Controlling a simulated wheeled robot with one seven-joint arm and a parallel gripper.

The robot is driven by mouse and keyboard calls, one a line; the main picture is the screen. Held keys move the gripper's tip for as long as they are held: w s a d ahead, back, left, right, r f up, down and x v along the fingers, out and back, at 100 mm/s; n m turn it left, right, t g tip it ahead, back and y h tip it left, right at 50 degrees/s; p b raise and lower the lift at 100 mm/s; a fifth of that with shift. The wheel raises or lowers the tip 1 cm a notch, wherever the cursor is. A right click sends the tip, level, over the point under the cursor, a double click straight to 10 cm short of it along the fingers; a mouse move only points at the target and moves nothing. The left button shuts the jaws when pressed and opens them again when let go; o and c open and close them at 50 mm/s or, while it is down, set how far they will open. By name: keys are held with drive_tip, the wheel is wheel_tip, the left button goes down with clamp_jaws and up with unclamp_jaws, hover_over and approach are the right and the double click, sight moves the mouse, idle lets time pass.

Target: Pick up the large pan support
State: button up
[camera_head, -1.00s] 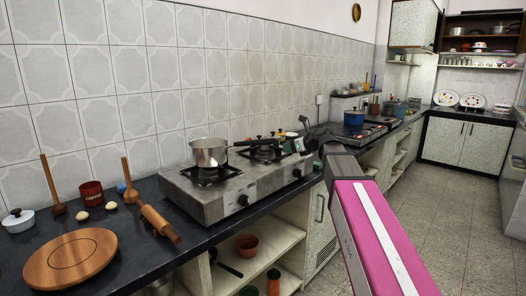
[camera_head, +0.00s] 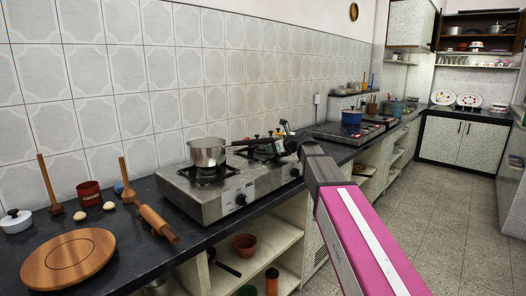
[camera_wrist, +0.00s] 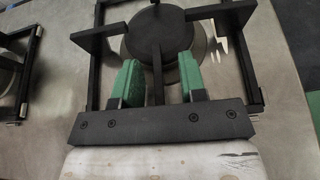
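A black metal pan support (camera_wrist: 97,45) sits over a round burner on the steel stove in the wrist view. It also shows at the stove's right burner (camera_head: 258,153) in the head view, partly hidden. My gripper (camera_wrist: 160,82) is open above it, with green fingertips on either side of one of its dark bars. I cannot tell whether the fingers touch the bar. In the head view my gripper is small beside the right burner, and its fingers are hard to make out.
A steel pot (camera_head: 207,153) stands on the left burner. Another black support (camera_wrist: 28,75) shows at the left edge of the wrist view. A rolling pin (camera_head: 158,222) and round wooden board (camera_head: 70,258) lie on the counter at left. The tiled wall is close behind the stove.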

clamp_jaws()
